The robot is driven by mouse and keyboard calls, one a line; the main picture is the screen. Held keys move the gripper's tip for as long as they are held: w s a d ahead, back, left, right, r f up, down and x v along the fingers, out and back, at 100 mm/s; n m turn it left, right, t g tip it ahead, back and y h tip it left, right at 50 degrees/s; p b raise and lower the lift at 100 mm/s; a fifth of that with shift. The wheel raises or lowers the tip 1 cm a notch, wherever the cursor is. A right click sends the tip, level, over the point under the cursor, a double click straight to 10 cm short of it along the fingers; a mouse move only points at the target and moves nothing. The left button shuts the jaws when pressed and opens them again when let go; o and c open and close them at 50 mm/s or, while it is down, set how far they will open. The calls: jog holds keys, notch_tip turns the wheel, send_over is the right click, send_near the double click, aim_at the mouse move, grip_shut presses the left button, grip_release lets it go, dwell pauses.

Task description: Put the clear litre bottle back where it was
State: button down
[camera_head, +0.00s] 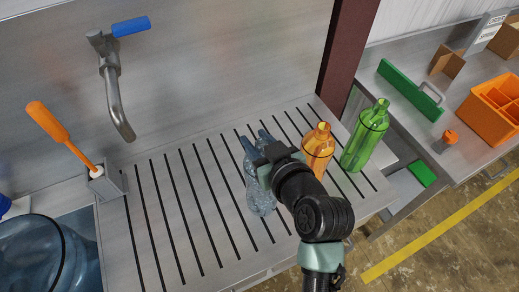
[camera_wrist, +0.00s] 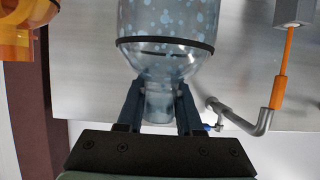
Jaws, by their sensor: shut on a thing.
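The clear litre bottle (camera_head: 260,196) is over the slotted drainboard (camera_head: 180,215), with pale speckles and a dark band on its body. My gripper (camera_head: 257,143) is shut on its neck; in the wrist view the two fingers of my gripper (camera_wrist: 160,105) stand either side of the neck of the clear bottle (camera_wrist: 168,45). The bottle looks near upright. I cannot tell whether its base touches the drainboard. My gripper and arm hide part of it in the head view.
An orange bottle (camera_head: 318,148) and a green bottle (camera_head: 365,138) stand close to the right. A large blue jug (camera_head: 40,255) sits in the sink at left, near a holder with an orange-handled brush (camera_head: 62,135). A tap (camera_head: 115,85) is behind. The drainboard's left half is clear.

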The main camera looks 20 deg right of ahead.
jog(key=shift+f, duration=1.95)
jog(key=shift+f, duration=0.15)
jog(key=c, duration=0.6)
grip_release()
jog(key=shift+o, duration=0.2)
jog(key=b+v, duration=0.2)
jog(key=v, duration=1)
